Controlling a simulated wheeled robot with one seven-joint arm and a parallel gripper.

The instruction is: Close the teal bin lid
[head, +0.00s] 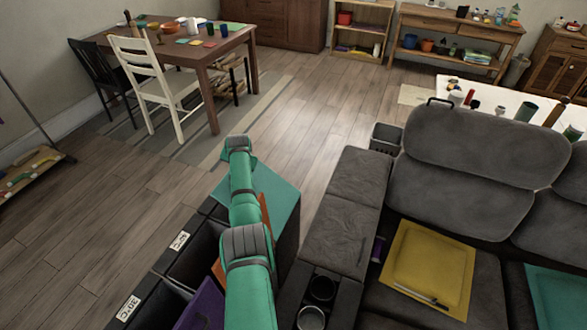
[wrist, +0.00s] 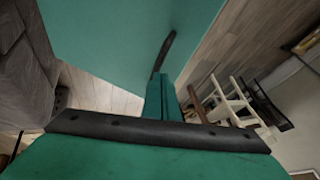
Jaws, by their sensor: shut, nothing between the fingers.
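The teal bin lid (head: 281,202) is a flat panel at the far end of a dark laundry bin. It looks raised and tilted, partly hidden behind my teal arm. In the wrist view the lid (wrist: 105,35) fills the upper left as a broad teal sheet. My gripper (wrist: 161,82) shows there as a narrow teal pair of fingers, shut and empty, pointing toward the lid. A dark curved strip lies just past the fingertips. Whether the fingers touch the lid cannot be told.
The bin also has an orange lid (head: 265,216) and a purple lid (head: 203,306), both beside my arm. Open dark compartments with temperature labels (head: 180,241) face left. A grey sofa (head: 455,165) stands close on the right. The wooden floor (head: 115,200) at left is clear.

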